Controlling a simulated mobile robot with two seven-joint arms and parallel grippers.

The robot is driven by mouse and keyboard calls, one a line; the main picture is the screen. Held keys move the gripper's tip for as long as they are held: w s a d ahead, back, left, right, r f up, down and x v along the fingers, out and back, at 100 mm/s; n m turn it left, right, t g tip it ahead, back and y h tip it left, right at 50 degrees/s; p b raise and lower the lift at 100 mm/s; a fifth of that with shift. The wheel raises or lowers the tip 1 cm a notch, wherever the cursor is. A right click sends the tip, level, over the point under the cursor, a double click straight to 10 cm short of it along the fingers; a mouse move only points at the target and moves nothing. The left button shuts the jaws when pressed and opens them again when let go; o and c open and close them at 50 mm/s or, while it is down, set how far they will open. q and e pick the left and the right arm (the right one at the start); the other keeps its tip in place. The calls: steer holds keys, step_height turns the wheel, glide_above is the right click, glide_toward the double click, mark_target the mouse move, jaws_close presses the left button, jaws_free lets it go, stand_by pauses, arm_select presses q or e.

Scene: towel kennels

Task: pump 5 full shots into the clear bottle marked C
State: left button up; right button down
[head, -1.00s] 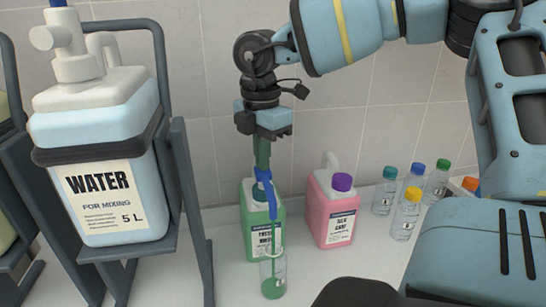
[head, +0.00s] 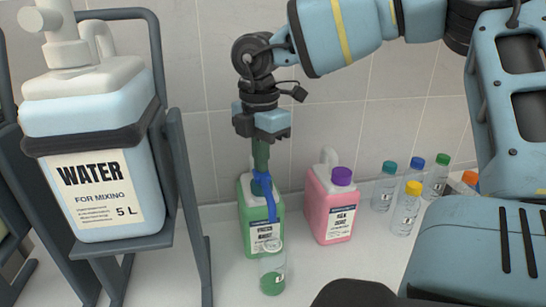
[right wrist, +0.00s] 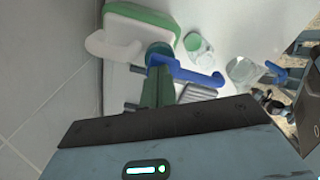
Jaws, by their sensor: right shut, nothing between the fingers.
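My right gripper (head: 261,168) is shut and points straight down onto the blue pump head (head: 265,187). Its closed fingers also show over the blue pump in the right wrist view (right wrist: 157,88). The pump sits on a green jug (head: 249,228) with a white label. The blue spout reaches forward and down over a clear bottle (head: 273,261), which stands upright in front of the jug. The bottle holds green liquid in its lower part. Its marking is too small to read. My left gripper is not in view.
A pink jug (head: 331,207) with a purple cap stands right of the green one. Several small clear bottles with coloured caps stand further right, including a yellow-capped one (head: 405,211). A large water container (head: 98,150) sits in a dark stand at left. A tiled wall is behind.

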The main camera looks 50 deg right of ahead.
steer(key=shift+r+p, duration=1.05)
steer(key=shift+r, duration=1.3)
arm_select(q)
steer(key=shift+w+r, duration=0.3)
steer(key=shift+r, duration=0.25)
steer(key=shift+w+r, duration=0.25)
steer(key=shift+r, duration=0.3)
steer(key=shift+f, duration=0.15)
arm_select(e)
steer(key=shift+f, duration=0.2)
steer(key=shift+f+b, duration=1.9)
steer(key=shift+f, duration=0.45)
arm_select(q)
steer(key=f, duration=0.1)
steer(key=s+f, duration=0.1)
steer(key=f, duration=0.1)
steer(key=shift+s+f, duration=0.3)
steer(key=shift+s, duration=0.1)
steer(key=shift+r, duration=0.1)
arm_select(e)
steer(key=shift+r, duration=0.2)
steer(key=shift+r+p, duration=1.3)
steer(key=shift+r, duration=1.05)
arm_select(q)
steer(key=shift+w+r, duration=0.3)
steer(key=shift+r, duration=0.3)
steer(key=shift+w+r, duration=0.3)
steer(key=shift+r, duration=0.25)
